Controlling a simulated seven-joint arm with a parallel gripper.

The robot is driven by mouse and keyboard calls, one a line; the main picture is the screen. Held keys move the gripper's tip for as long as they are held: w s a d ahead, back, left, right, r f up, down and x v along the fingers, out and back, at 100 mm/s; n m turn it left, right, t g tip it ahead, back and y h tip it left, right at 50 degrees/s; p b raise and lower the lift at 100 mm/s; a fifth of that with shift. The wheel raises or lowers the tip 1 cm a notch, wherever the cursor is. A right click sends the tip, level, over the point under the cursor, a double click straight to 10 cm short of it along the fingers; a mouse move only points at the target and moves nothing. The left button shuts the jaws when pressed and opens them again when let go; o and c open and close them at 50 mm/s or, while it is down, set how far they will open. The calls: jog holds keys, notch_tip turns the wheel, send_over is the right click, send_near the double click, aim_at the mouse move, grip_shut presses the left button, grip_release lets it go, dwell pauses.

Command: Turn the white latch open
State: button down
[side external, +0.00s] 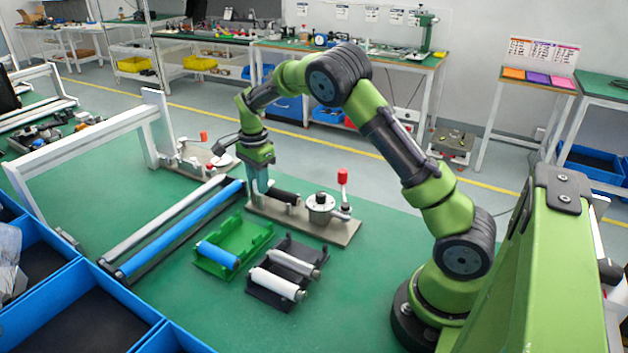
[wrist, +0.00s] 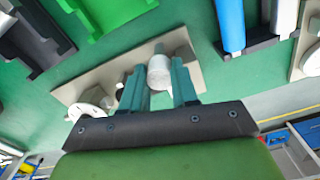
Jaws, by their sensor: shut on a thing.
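My gripper (side external: 259,185) points down at the left end of the near beige fixture plate (side external: 325,230). In the wrist view its two teal fingers (wrist: 159,84) stand on either side of a short white rounded piece, taken as the white latch (wrist: 159,68), and are shut on it. A black roller (side external: 285,196) lies on the plate just right of the fingers. The latch is hidden behind the fingers in the side view, and its turn angle cannot be told.
A round metal hub (side external: 320,205) with a red-knobbed lever (side external: 343,177) stands at the plate's right end. A green tray (side external: 215,258) with a blue roller and a black tray (side external: 268,296) with pale rollers lie in front. A similar fixture (side external: 200,158) stands behind left.

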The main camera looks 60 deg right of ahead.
jog(key=shift+n, duration=0.3)
jog(key=n, duration=1.7)
jog(key=shift+n, duration=0.3)
jog(key=c, duration=0.9)
grip_release()
jog(key=shift+o, duration=0.2)
